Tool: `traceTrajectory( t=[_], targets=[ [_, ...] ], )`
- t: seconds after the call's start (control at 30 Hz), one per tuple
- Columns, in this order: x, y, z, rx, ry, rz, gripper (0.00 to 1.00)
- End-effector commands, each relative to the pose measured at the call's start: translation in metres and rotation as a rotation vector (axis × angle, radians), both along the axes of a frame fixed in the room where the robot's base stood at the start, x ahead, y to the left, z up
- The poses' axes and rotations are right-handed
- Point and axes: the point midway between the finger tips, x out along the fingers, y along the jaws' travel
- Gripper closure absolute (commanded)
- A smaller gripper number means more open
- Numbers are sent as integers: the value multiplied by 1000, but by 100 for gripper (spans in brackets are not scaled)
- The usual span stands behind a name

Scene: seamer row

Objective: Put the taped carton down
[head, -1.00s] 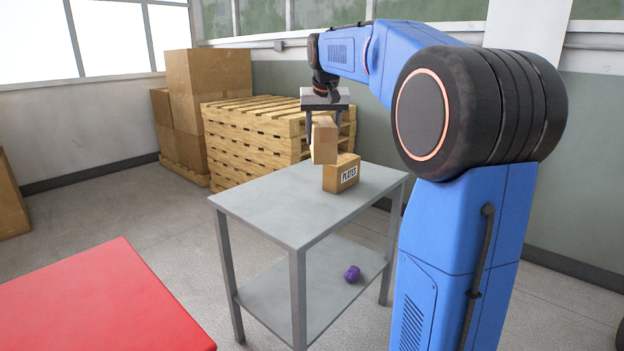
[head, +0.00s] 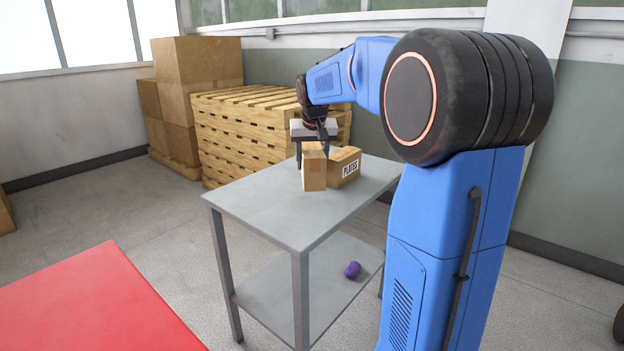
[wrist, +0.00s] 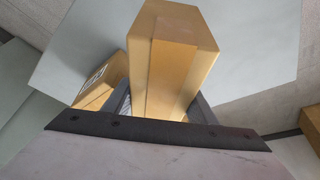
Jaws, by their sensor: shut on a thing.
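The taped carton (head: 314,170) is a small brown box with a tape strip along it. My gripper (head: 312,150) is shut on it from above. The carton stands upright at the grey table's top (head: 270,206), left of a second box labelled PLATES (head: 345,167). Whether its base touches the table I cannot tell. In the wrist view the taped carton (wrist: 172,55) fills the middle between the fingers, and the labelled box (wrist: 98,82) shows to its left. The carton's far side is hidden.
A purple object (head: 352,269) lies on the table's lower shelf. A red surface (head: 95,305) is at front left. Stacked pallets (head: 240,135) and large cartons (head: 200,65) stand behind. The table's near left part is clear.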

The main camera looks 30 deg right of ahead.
Motion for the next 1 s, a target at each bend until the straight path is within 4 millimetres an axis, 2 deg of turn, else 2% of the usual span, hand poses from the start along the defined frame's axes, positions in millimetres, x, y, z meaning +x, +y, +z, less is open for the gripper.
traceTrajectory(
  t=[0.1, 0.37, 0.6, 0.97, 1.0],
  targets=[
    [0, 0, -14, 0, 0, 0, 87],
    [0, 0, -29, 0, 0, 1, 87],
    [0, 0, -57, 0, 0, 1, 87],
    [0, 0, -60, -1, -1, 1, 87],
    [0, 0, -62, 0, 0, 1, 46]
  ],
)
